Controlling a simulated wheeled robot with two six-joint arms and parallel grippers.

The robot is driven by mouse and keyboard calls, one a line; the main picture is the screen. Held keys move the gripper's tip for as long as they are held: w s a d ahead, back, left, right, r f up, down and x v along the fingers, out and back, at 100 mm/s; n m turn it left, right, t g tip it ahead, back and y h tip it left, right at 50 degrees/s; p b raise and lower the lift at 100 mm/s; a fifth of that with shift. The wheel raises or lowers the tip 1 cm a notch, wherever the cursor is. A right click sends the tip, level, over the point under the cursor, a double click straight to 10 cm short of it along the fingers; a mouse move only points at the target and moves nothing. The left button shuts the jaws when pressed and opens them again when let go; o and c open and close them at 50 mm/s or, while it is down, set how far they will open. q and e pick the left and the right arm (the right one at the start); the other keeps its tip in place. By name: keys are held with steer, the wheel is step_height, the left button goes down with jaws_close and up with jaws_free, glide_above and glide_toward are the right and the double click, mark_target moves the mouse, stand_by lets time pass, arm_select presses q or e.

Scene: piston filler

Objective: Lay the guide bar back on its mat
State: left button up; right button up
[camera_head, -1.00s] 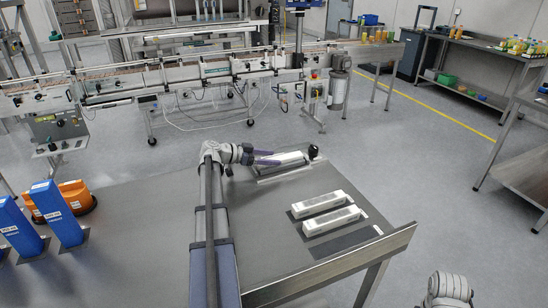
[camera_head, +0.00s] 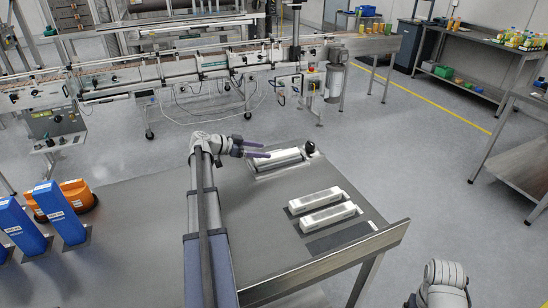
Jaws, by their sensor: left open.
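A long pale bar with a black knob at its right end (camera_head: 278,159) lies at the back edge of the grey table, on what looks like a dark mat; it looks like the guide bar. My left gripper (camera_head: 261,150) has purple fingers, is open and empty, and is just left of and above this bar. Whether a fingertip touches it cannot be told. Two similar white bars lie on dark mats to the right, a rear one (camera_head: 315,199) and a front one (camera_head: 328,217). My right arm shows at bottom right; its gripper is out of view.
A bare dark mat (camera_head: 341,236) lies in front of the white bars, near the table's raised metal edge (camera_head: 330,268). Blue holders (camera_head: 66,215) and an orange case (camera_head: 72,196) stand at the left. The middle of the table (camera_head: 140,225) is clear. A conveyor (camera_head: 200,68) runs behind.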

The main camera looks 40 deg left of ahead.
mark_target(281, 154)
arm_select(q)
steer(key=shift+d+b+x, duration=0.2)
steer(key=shift+b+x, duration=0.5)
steer(key=shift+x, duration=1.2)
steer(key=shift+d+b+x, duration=0.25)
steer(key=shift+b+x, duration=0.4)
steer(key=shift+x, duration=1.25)
steer(key=shift+s+r, duration=0.1)
steer(key=shift+s, duration=0.15)
steer(key=shift+c, duration=0.4)
jaws_close()
